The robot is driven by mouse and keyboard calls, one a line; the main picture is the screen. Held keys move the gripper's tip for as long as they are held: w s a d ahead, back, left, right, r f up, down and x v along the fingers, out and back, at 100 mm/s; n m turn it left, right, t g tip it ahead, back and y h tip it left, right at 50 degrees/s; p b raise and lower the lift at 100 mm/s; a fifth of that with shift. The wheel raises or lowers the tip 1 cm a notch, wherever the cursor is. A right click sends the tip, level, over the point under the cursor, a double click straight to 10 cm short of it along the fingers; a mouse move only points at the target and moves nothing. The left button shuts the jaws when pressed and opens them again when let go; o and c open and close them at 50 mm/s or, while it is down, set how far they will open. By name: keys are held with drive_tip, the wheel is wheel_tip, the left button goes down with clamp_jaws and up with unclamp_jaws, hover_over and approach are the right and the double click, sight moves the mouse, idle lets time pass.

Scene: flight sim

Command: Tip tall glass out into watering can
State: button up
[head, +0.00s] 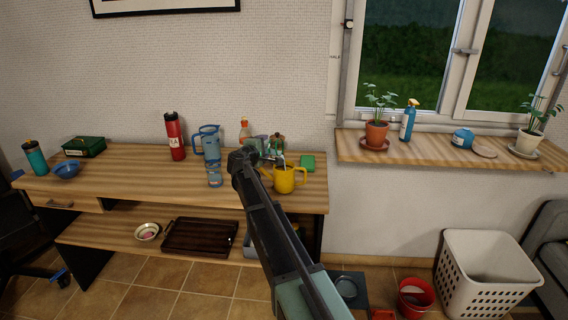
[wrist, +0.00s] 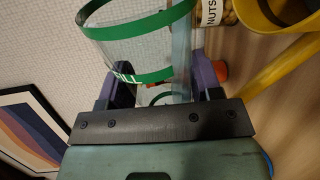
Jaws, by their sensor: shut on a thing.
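My gripper (wrist: 160,90) is shut on a clear glass with green bands (wrist: 138,48), which I take for the tall glass. Lettering shows on its lower band, and it looks empty where I can see into it. In the head view my gripper (head: 246,160) is over the right part of the desk, just left of the yellow watering can (head: 285,181). The can stands upright on the desk and also shows at the wrist view's upper right (wrist: 283,70). My arm partly hides the held glass in the head view, and its exact tilt is unclear.
A blue-banded clear glass (head: 215,175) and a blue jug (head: 208,141) stand left of my gripper. A nut jar (wrist: 213,12) and an orange-capped bottle (head: 245,132) are close behind. A red bottle (head: 174,138) stands further left. The front left-middle desk is clear.

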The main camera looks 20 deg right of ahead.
drive_tip(key=shift+s+d+f+m, duration=0.1)
drive_tip(key=shift+f+m, duration=0.05)
drive_tip(key=shift+m, duration=0.35)
idle(0.8)
drive_tip(key=shift+s+d+r+m, duration=0.1)
drive_tip(key=shift+s+r+m, duration=0.05)
drive_tip(key=shift+r+m, duration=0.3)
idle(0.7)
